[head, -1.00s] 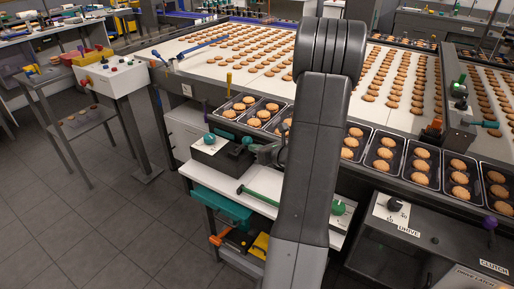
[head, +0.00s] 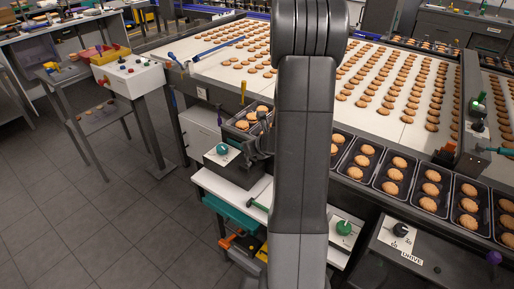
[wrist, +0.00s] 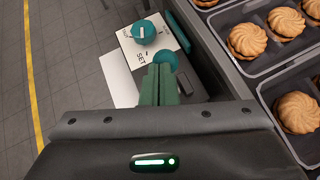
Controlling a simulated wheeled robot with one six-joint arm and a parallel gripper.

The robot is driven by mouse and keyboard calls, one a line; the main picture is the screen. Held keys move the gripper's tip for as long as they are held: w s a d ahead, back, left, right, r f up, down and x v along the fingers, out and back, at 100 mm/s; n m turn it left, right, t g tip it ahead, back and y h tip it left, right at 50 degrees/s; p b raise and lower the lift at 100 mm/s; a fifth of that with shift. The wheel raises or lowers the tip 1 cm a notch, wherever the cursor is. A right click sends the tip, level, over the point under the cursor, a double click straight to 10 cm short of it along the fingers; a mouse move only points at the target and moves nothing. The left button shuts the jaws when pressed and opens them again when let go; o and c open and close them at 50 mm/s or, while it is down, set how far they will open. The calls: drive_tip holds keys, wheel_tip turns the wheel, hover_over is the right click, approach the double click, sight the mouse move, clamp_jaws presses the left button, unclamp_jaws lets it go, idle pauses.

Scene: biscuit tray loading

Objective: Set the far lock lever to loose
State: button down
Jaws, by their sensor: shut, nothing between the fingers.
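A white panel (wrist: 128,44) printed SET carries a teal round knob (wrist: 144,31) with a white mark. In the head view the teal knob (head: 222,149) sits on a dark box left of my arm. A teal ball (wrist: 168,60) shows just beyond my fingertips in the wrist view; I cannot tell whether they touch it. My gripper (wrist: 160,70) has green fingers, shut and empty, over the panel. In the head view it is mostly hidden behind my arm. No lever here is clearly marked as the far lock lever, and no "loose" mark is readable.
Black trays of biscuits (wrist: 252,68) stand close to the right of my gripper. A teal bar (wrist: 184,33) lies between panel and trays. A green knob (head: 344,227) and a DRIVE dial (head: 400,229) are right of my arm.

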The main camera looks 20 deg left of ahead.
drive_tip(key=shift+w+a+f, duration=0.1)
drive_tip(key=shift+w+a, duration=0.2)
drive_tip(key=shift+a, duration=0.5)
drive_tip(key=shift+w+a, duration=0.3)
drive_tip(key=shift+a, duration=0.5)
drive_tip(key=shift+w+a+f, duration=0.1)
drive_tip(key=shift+w+a, duration=0.2)
drive_tip(key=shift+a, duration=0.6)
